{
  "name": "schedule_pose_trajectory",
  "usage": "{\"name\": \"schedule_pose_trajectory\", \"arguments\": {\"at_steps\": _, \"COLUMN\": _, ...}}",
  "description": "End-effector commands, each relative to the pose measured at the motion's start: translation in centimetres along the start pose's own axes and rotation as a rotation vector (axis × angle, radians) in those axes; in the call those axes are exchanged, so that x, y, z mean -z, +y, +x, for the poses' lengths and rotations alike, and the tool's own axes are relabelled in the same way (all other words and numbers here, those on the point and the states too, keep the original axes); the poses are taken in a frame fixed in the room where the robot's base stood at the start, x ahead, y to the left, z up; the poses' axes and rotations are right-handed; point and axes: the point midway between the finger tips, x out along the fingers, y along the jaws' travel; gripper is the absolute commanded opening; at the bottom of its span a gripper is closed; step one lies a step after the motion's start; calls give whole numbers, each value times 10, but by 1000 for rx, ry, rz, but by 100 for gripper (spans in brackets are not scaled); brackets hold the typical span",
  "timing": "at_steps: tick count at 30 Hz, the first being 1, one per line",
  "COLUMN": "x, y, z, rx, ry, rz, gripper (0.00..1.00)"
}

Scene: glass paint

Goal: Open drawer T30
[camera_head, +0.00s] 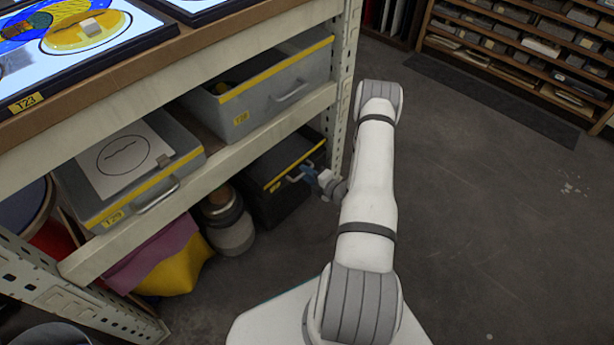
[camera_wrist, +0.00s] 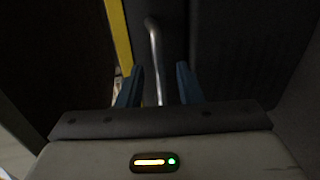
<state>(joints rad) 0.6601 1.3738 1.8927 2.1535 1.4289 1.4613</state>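A dark drawer box with a yellow strip (camera_head: 283,203) sits at floor level under the lower shelf; its small label is too hard to read. Its metal handle (camera_head: 297,177) faces right, towards my gripper (camera_head: 309,173). In the wrist view the handle bar (camera_wrist: 154,55) runs down between the two blue fingers of my gripper (camera_wrist: 160,85). The fingers stand apart, one on each side of the bar, with visible gaps. The yellow strip (camera_wrist: 118,35) shows left of the handle. The drawer front looks flush with the shelf.
Grey drawers T28 (camera_head: 270,95) and T29 (camera_head: 130,200) sit on the shelf above. A shelf post (camera_head: 345,75) stands beside my arm. Floor on the right is clear.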

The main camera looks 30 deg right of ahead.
Motion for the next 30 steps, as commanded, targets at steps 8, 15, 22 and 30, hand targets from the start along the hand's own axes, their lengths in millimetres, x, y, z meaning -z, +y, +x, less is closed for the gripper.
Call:
{"name": "schedule_pose_trajectory", "arguments": {"at_steps": 8, "x": 0, "y": 0, "z": 0, "rx": 0, "ry": 1, "rz": 0, "gripper": 19}}
{"name": "schedule_pose_trajectory", "arguments": {"at_steps": 15, "x": 1, "y": 0, "z": 0, "rx": 1, "ry": 2, "rz": 0, "gripper": 0}}
{"name": "schedule_pose_trajectory", "arguments": {"at_steps": 22, "x": 1, "y": 0, "z": 0, "rx": 1, "ry": 2, "rz": 0, "gripper": 0}}
{"name": "schedule_pose_trajectory", "arguments": {"at_steps": 30, "x": 4, "y": 0, "z": -1, "rx": 2, "ry": 7, "rz": 1, "gripper": 0}}
